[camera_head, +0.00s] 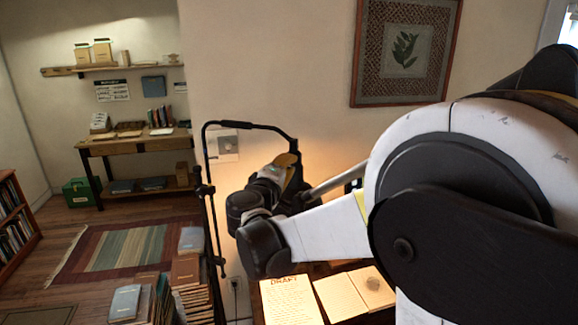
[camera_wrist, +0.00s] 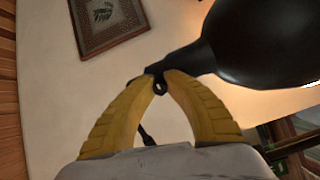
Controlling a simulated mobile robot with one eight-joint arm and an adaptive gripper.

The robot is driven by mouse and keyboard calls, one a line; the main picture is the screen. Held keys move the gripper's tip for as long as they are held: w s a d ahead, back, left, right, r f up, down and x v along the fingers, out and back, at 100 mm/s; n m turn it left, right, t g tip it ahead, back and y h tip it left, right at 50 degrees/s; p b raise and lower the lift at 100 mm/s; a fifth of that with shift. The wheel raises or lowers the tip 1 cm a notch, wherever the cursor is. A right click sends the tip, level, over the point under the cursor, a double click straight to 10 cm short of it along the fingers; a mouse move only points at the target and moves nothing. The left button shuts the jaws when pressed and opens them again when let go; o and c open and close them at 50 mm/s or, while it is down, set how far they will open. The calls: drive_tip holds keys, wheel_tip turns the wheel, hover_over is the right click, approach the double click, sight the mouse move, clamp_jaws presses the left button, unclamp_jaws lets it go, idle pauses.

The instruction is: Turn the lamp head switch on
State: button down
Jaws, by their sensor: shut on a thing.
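The black lamp head (camera_wrist: 265,40) fills the upper right of the wrist view. A small black switch (camera_wrist: 160,85) juts from its narrow end. My gripper's yellow fingers (camera_wrist: 161,78) are shut on this switch, their tips meeting around it. In the head view, the lamp's black bent arm (camera_head: 250,125) rises from a thin stand and reaches right to my gripper (camera_head: 288,160). The lamp head is mostly hidden there behind my wrist. Warm light falls on the wall beside it; the bulb is not visible.
Open papers (camera_head: 290,300) lie on a desk below my arm. Stacked books (camera_head: 190,280) stand on the floor left of the lamp stand. A framed picture (camera_head: 405,52) hangs on the wall behind. A workbench (camera_head: 135,147) stands far left.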

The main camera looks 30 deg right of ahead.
idle(0.4)
drive_tip(key=c, duration=1.4)
unclamp_jaws()
drive_tip(key=shift+s, duration=0.1)
drive_tip(key=shift+o, duration=0.2)
drive_tip(key=shift+s+a, duration=0.25)
drive_tip(key=shift+a, duration=0.1)
drive_tip(key=v, duration=1.1)
drive_tip(key=shift+s, duration=0.1)
